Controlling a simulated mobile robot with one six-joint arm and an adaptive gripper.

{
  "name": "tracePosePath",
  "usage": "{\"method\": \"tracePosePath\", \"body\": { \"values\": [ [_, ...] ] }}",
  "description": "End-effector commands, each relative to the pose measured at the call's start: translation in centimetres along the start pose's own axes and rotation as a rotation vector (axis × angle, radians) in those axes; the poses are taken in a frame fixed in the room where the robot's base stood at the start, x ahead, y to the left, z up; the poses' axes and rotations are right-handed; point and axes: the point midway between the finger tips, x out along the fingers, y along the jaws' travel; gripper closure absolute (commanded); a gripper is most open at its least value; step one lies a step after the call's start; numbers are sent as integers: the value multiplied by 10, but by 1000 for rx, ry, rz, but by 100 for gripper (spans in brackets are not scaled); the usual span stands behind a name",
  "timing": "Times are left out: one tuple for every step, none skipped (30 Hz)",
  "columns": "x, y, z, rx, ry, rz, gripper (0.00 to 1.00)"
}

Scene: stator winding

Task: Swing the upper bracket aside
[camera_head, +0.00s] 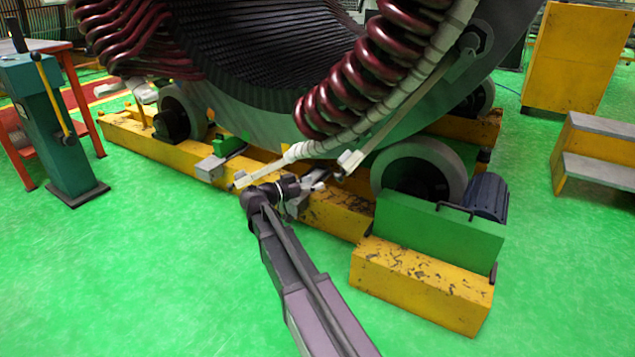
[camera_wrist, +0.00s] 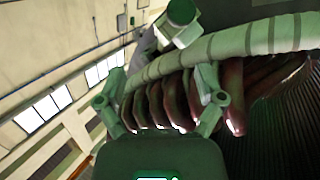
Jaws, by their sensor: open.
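A pale arm-like bracket (camera_head: 416,98) runs down from a bolt on the stator's face and ends in a light block near the ring's lower edge. A second pale bar with a block end (camera_head: 240,180) lies lower left. I cannot tell for sure which is the upper bracket. My gripper (camera_head: 318,181) is open below the ring, close to both block ends. In the wrist view its two fingers (camera_wrist: 161,78) stand apart, with the wrapped ring and coils behind them. No contact is clear.
The stator (camera_head: 265,115) rests on rollers (camera_head: 418,172) over a yellow base (camera_head: 343,214). Dark red coils (camera_head: 345,82) bulge near my arm. A green motor block (camera_head: 435,232) stands to the right, yellow steps (camera_head: 598,165) farther right.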

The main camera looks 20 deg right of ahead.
Motion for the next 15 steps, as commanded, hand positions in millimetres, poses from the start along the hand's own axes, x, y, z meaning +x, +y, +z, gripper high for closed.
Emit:
{"method": "tracePosePath", "body": {
  "values": [
    [-3, 0, 0, 0, 0, -1, 13],
    [-4, 0, 0, 0, 0, -1, 13],
    [-6, 0, 0, 0, 0, -1, 13],
    [-8, 0, 0, 0, 0, -1, 13],
    [-10, 0, 0, 0, 0, -1, 13],
    [-12, 0, 0, 0, 0, 0, 13],
    [-13, 0, 0, 0, 0, 0, 13],
    [-14, 0, 0, 0, 0, 0, 13],
    [-16, 0, 0, 0, 0, 0, 13],
    [-18, 0, 0, 0, 0, 0, 13],
    [-19, 0, 0, 0, 0, -1, 13],
    [-21, 0, 0, 0, 0, -1, 13],
    [-22, 0, 0, 0, 0, -1, 13],
    [-24, -1, 0, 0, 0, -1, 13],
    [-26, -1, 0, 0, 0, -1, 13]
  ]
}}
